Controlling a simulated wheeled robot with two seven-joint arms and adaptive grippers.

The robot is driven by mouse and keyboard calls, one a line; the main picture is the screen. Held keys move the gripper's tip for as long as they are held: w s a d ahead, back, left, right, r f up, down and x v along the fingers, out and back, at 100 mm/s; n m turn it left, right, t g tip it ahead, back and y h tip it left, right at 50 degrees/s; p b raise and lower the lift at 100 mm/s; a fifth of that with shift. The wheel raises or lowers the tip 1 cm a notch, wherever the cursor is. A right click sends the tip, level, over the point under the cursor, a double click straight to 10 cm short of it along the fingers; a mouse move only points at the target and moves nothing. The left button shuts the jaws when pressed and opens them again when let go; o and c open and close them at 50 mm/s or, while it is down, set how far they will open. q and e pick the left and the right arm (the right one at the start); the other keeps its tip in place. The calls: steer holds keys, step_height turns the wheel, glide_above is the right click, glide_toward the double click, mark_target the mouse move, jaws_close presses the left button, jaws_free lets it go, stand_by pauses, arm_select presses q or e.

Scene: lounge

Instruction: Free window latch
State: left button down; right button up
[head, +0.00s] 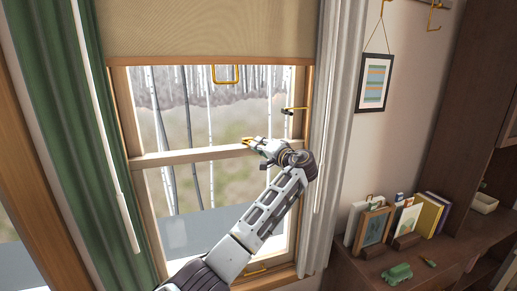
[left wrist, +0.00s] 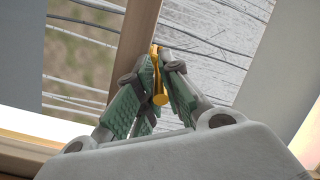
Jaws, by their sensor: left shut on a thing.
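The window (head: 215,158) has a wooden frame with a middle rail. A brass latch (head: 246,141) sits on this rail. My left gripper (head: 253,143) reaches up to it from below right, and its fingertips are at the latch. In the left wrist view, the green-padded fingers of my left gripper (left wrist: 155,90) are shut on the brass latch (left wrist: 159,98), whose rounded end shows between them. The fingers hide part of the latch. My right gripper is in neither view.
A tan blind (head: 205,35) with a brass pull (head: 225,74) covers the top of the window. A brass fitting (head: 295,109) is on the right jamb. Green curtain (head: 65,100) and pale curtain (head: 344,100) flank it. A cabinet with books (head: 428,214) stands at right.

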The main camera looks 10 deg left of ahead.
arm_select(q)
steer(key=shift+w+d+r, duration=0.1)
stand_by(0.3)
steer(key=c, duration=1.5)
jaws_free()
steer(key=shift+d, duration=0.1)
steer(key=shift+a, duration=0.2)
